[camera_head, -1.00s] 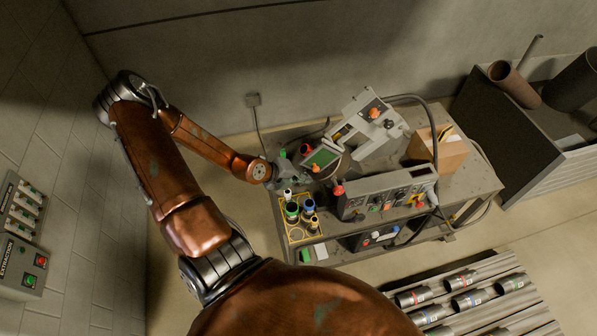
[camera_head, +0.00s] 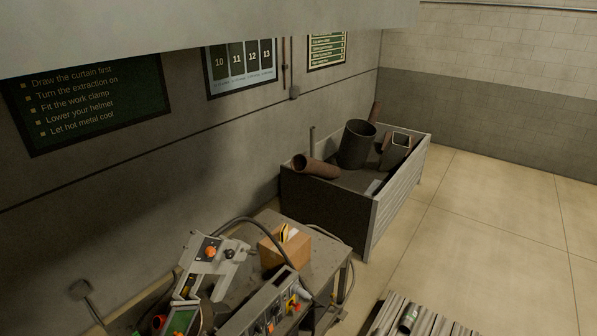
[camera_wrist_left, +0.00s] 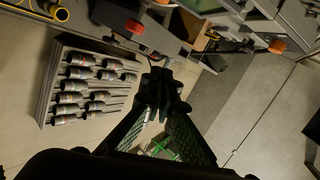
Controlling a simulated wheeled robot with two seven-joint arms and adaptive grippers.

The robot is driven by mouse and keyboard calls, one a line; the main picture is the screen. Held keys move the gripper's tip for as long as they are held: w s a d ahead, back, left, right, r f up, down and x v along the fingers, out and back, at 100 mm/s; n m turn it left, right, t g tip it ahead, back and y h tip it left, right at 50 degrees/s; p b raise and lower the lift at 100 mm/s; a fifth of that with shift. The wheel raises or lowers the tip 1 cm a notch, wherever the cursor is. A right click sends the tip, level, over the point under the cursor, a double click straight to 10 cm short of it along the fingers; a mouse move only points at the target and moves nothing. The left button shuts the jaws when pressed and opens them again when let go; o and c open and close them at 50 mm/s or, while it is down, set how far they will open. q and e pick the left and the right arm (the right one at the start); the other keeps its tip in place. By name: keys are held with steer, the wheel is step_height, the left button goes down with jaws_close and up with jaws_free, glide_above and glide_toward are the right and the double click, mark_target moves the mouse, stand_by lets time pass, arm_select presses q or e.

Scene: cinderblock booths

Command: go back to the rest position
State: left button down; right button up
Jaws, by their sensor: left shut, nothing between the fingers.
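My left gripper (camera_wrist_left: 163,92) shows in the left wrist view, its dark fingers closed together with nothing held. It hangs in the air, with floor and the bench seen beyond it. My left arm is out of the head view. My right gripper is in neither view. The head view shows the workbench (camera_head: 325,262) at the bottom, with a grey machine (camera_head: 212,262) with an orange knob, a control box (camera_head: 262,306) and a cardboard box (camera_head: 286,248) on it.
A dark metal bin (camera_head: 325,208) with pipes stands beyond the bench along the wall. Open tiled floor (camera_head: 490,230) lies to the right.

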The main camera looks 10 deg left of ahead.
arm_select(q)
steer(key=w+d+r+n+t+y, duration=0.1)
steer(key=w+d+r+n+t, duration=0.15)
steer(key=w+n, duration=0.2)
steer(key=s+a+f+n+g+y, duration=0.5)
steer(key=s+f+n, duration=0.35)
steer(key=n, duration=0.35)
steer(key=s+d+f+n+g+h, duration=0.3)
steer(key=s+d+f+g, duration=0.1)
steer(key=s+d+f, duration=0.6)
step_height(320, 180, down, 41)
steer(key=s+d+g+b, duration=0.2)
steer(key=b, duration=1.1)
steer(key=s+f+b, duration=0.3)
steer(key=s+f, duration=0.3)
steer(key=f, duration=0.3)
steer(key=s+f+m+b, duration=0.1)
steer(key=s+f+b, duration=0.3)
steer(key=s+f, duration=0.3)
steer(key=s+f+b, duration=0.4)
steer(key=s+f, duration=0.2)
steer(key=f, duration=0.7)
steer(key=shift+s+a+f+g+h, duration=0.15)
steer(key=shift+s+a+g+h, duration=0.15)
steer(key=shift+g, duration=0.15)
